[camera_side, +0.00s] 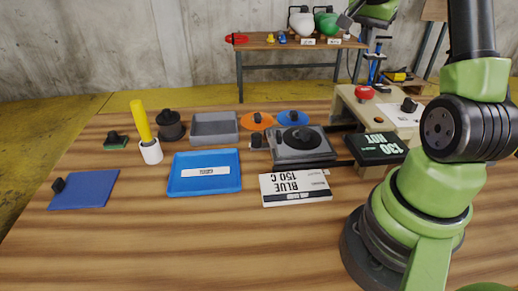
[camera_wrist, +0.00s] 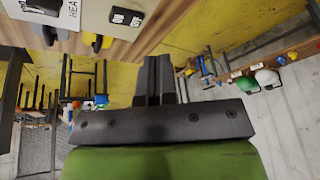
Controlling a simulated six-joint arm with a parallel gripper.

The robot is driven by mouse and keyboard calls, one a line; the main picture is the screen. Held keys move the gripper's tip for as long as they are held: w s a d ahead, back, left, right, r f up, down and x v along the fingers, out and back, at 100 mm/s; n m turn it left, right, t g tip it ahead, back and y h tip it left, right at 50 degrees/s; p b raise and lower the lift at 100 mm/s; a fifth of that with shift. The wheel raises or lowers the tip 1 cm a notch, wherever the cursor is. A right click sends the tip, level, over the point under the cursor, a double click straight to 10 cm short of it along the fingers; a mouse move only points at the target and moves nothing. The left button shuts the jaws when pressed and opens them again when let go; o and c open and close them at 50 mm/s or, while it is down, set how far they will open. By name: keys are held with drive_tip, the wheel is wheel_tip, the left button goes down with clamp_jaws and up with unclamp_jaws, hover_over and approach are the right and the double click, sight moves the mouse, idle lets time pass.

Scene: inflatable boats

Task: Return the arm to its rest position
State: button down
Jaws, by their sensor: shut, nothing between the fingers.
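My gripper (camera_wrist: 157,62) points up in the wrist view, with its two dark fingers together and nothing between them. In the side view my gripper (camera_side: 344,20) is high at the top edge, well above the wooden table (camera_side: 180,240) and touching nothing. My green arm rises at the right of the side view. Its upper part is cut off by the frame.
The table holds a blue tray (camera_side: 205,184), a grey tray (camera_side: 214,139), a blue mat (camera_side: 85,201), a white cup with a yellow handle (camera_side: 151,151), a dark press-like device (camera_side: 301,154), a "BLUE 150 C" card (camera_side: 296,196) and a dark display (camera_side: 376,149). The front middle is clear.

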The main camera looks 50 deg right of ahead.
drive_tip(key=w+a+r+n+t+y, duration=0.15)
drive_tip(key=a+r+n, duration=0.25)
drive_tip(key=a, duration=0.7)
drive_tip(key=a+r+n+t+y, duration=0.1)
drive_tip(key=a+r+n+t, duration=0.25)
drive_tip(key=a, duration=0.75)
drive_tip(key=s+a+f+n+t+y, duration=0.1)
drive_tip(key=s+a+n+y, duration=0.3)
drive_tip(key=a, duration=0.9)
drive_tip(key=s+f+n, duration=0.1)
drive_tip(key=s+n, duration=0.2)
drive_tip(key=s, duration=0.2)
drive_tip(key=shift+t, duration=0.4)
